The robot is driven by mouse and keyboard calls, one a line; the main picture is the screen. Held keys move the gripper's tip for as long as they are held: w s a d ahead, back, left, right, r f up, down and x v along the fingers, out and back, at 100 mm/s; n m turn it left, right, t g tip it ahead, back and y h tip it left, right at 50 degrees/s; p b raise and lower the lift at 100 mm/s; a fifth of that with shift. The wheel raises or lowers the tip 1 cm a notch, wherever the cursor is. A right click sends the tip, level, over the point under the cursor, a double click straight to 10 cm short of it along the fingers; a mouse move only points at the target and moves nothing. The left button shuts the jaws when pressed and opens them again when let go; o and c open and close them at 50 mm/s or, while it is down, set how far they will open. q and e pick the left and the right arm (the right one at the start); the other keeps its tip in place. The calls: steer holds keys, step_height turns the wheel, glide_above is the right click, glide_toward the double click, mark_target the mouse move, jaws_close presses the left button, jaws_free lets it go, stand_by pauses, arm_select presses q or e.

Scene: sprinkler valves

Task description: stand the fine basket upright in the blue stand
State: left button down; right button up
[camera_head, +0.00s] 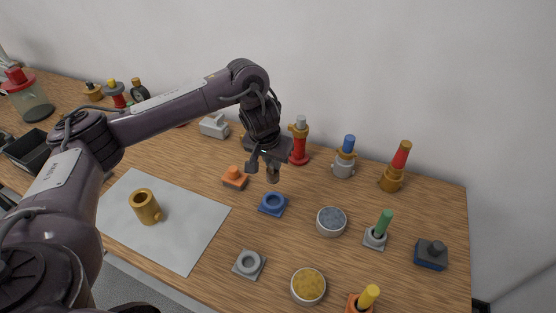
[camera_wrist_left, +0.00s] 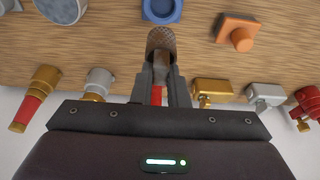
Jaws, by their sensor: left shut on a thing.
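The blue stand (camera_head: 273,204) is a low square base with a round socket, on the table right of the middle. In the left wrist view the blue stand (camera_wrist_left: 162,11) shows at the top edge. My left gripper (camera_head: 264,165) is above and just behind the stand, pointing down. It is shut on the fine basket (camera_wrist_left: 162,41), a small brownish mesh cylinder. In the head view the basket (camera_head: 272,176) hangs below the fingers, close to upright and apart from the stand. Part of it is hidden by the fingers. My right gripper is not in view.
An orange base (camera_head: 234,178) is left of the stand. A bowl of blue-grey bits (camera_head: 331,222) is to its right, a grey stand (camera_head: 249,264) in front. Several valves, such as a red one (camera_head: 299,142), line the back. A white sheet (camera_head: 185,240) holds a brass body (camera_head: 146,207).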

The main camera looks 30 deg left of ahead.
mark_target(273, 180)
arm_select(q)
steer(key=shift+a, duration=0.15)
steer(key=shift+r+p, duration=0.15)
steer(key=shift+p, duration=0.2)
steer(key=shift+f+b, duration=0.6)
steer(key=shift+f, duration=1.7)
steer(key=shift+d+f, duration=0.2)
steer(key=shift+f, duration=1.55)
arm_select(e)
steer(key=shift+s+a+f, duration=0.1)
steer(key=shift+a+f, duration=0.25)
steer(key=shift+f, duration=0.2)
arm_select(q)
steer(key=shift+r, duration=0.1)
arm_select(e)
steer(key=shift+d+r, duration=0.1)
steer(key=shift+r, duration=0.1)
arm_select(q)
steer(key=shift+p, duration=0.35)
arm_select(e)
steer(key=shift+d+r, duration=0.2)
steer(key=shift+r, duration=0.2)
